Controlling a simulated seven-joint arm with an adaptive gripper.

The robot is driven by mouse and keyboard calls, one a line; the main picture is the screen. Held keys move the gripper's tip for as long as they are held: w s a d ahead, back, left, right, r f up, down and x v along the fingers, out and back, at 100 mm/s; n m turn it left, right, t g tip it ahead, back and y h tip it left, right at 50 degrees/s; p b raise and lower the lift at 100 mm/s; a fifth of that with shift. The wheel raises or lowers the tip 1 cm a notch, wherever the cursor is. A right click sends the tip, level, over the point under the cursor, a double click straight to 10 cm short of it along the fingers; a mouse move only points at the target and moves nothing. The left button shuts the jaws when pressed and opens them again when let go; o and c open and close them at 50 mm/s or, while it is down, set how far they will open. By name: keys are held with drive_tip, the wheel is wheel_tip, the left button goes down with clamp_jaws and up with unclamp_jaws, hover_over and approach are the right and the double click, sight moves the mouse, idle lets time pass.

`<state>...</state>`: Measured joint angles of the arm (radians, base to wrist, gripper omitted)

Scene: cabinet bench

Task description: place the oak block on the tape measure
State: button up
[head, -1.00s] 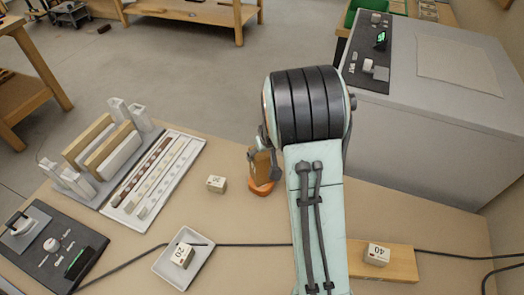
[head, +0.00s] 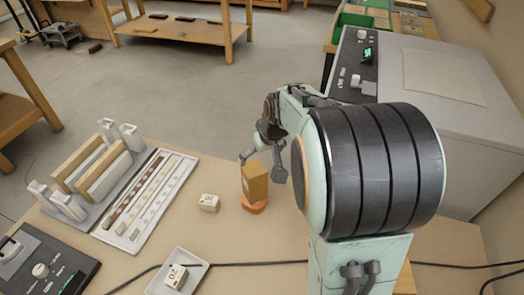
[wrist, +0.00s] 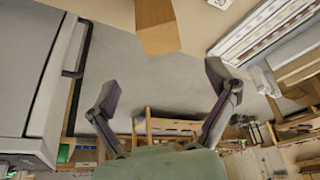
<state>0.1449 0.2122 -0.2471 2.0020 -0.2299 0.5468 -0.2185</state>
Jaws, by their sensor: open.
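The oak block (head: 255,186) stands upright on the orange tape measure (head: 254,207), near the bench's far edge in the head view. It looks slightly turned, and its base appears to rest on the tape measure. In the wrist view the block (wrist: 158,28) shows at the top edge; the tape measure is not visible there. My gripper (head: 262,167) is open, just behind and above the block in the head view. In the wrist view the spread fingers of my gripper (wrist: 162,80) are empty and apart from the block.
A numbered cube (head: 208,203) sits left of the tape measure. Another cube (head: 177,276) lies in a white dish (head: 190,257). A slotted tray (head: 130,240) and a rack (head: 90,205) stand farther left. A grey cabinet (head: 445,95) is at right. A cable crosses the bench.

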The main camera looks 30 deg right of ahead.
drive_tip(key=s+a+g, duration=0.1)
drive_tip(key=s+a, duration=0.3)
drive_tip(key=s, duration=0.4)
drive_tip(key=s+a+r+g, duration=0.1)
drive_tip(key=s+a, duration=0.3)
drive_tip(key=s, duration=0.5)
drive_tip(key=s+a+r+n+g, duration=0.1)
drive_tip(key=s+a, duration=0.3)
drive_tip(key=s, duration=0.4)
drive_tip(key=shift+s+g+y, duration=0.3)
drive_tip(key=shift+g+y, duration=0.1)
drive_tip(key=shift+g, duration=0.5)
